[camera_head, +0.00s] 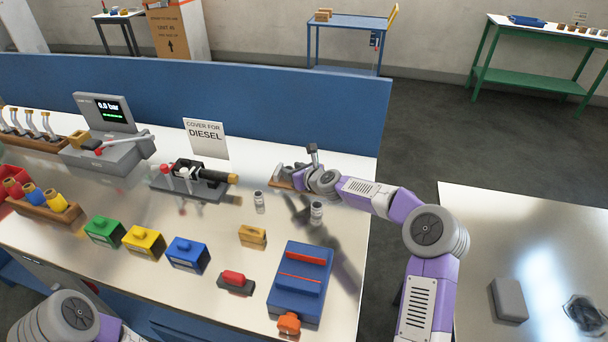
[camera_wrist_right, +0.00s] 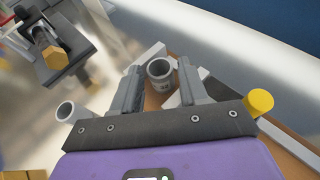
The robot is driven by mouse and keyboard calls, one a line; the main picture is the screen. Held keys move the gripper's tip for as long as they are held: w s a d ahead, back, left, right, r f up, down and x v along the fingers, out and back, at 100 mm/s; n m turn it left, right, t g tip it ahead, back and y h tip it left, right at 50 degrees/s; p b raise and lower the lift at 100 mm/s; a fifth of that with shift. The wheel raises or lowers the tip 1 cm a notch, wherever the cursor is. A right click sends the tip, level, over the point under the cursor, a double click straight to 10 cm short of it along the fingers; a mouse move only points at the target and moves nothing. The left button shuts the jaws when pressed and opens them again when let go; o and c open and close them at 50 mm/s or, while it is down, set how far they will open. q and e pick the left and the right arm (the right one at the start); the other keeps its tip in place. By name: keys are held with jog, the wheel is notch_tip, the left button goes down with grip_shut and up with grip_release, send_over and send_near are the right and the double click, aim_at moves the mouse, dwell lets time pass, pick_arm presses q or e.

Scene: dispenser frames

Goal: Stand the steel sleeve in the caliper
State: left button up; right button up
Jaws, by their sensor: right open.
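My right gripper (camera_head: 284,177) is over a wooden board at the back right of the bench. Its open fingers (camera_wrist_right: 164,88) stand on either side of a grey steel sleeve (camera_wrist_right: 160,72), apart from it as far as I can tell. That sleeve looks upright, its bore facing up, between pale grey pieces of what looks like the caliper (camera_wrist_right: 185,88) on its wooden board (camera_head: 275,184). In the head view my gripper hides most of this. A second sleeve (camera_head: 259,202) stands left of the board, also in the wrist view (camera_wrist_right: 72,111). A third (camera_head: 317,212) stands in front. My left gripper is out of view.
A dark fixture with a brass-coloured nozzle (camera_head: 232,178) stands to the left. A yellow knob (camera_wrist_right: 259,102) is beside my fingers. A wooden block (camera_head: 253,235), a blue box (camera_head: 299,285) and coloured blocks fill the front. A blue partition (camera_head: 300,108) runs behind.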

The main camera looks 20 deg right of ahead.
jog(key=v, duration=1.1)
jog(key=shift+s, duration=0.15)
jog(key=shift+r, duration=0.1)
